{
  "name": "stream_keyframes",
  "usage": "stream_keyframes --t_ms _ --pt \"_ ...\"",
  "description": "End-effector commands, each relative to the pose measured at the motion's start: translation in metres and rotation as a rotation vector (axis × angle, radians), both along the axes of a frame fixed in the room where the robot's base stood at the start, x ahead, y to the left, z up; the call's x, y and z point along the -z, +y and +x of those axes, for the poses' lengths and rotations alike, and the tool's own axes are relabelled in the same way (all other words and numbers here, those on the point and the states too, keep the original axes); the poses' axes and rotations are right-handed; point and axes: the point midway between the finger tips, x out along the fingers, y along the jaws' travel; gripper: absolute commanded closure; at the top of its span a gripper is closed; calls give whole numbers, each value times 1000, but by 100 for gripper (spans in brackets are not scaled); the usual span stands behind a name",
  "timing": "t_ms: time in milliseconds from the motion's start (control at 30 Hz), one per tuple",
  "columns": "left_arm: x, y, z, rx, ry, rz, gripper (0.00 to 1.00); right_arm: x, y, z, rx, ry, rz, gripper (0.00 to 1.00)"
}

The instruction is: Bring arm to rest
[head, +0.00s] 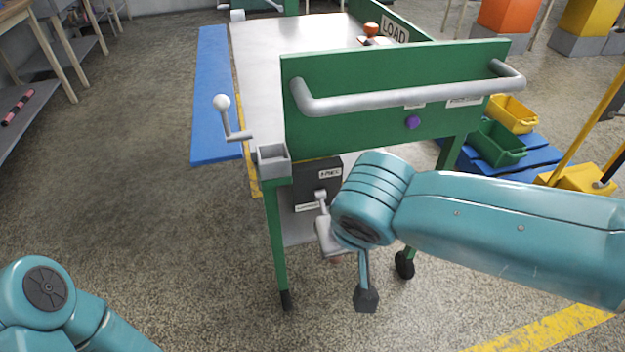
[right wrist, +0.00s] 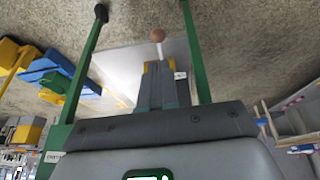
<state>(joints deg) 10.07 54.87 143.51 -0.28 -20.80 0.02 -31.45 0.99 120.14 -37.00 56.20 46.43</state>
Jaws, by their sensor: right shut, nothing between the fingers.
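My right arm comes in from the right in the head view, its teal wrist in front of the green cart (head: 370,80). The gripper itself is largely hidden there behind the wrist. In the right wrist view my right gripper (right wrist: 156,85) is shut and empty. Beyond its fingertips is a brown ball knob (right wrist: 157,35) on a pale stem; I cannot tell whether they touch. Teal links of my left arm show at the lower left of the head view; the left gripper is out of view.
The cart's grey handle bar (head: 400,100) and a crank with a white knob (head: 222,102) stick out near my right arm. Green (head: 497,145) and yellow (head: 512,114) bins stand right. The floor at left is clear.

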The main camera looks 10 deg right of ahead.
Motion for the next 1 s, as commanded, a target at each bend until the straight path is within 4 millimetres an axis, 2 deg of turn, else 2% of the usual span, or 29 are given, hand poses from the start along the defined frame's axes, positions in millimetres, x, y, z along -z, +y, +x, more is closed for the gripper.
stream_keyframes --t_ms 133,167,233,267,367,400,500,600,700,900,1000 --pt "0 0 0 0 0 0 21 4 1 0 -4 7 2 100" --pt "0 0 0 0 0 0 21 9 3 1 -10 17 4 100" --pt "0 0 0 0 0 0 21 32 8 3 -33 59 20 100" --pt "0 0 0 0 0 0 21 47 11 4 -46 86 33 100" --pt "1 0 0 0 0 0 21 119 24 2 -95 203 117 100" --pt "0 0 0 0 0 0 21 152 28 -1 -106 249 164 100" --pt "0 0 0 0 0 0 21 223 31 -17 -91 325 284 100" --pt "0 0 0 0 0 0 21 277 29 -36 -44 357 368 100" --pt "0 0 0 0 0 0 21 318 23 -58 17 372 413 100" --pt "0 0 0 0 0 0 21 379 5 -109 143 388 428 100" --pt "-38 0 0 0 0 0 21 339 5 -103 135 369 424 100"
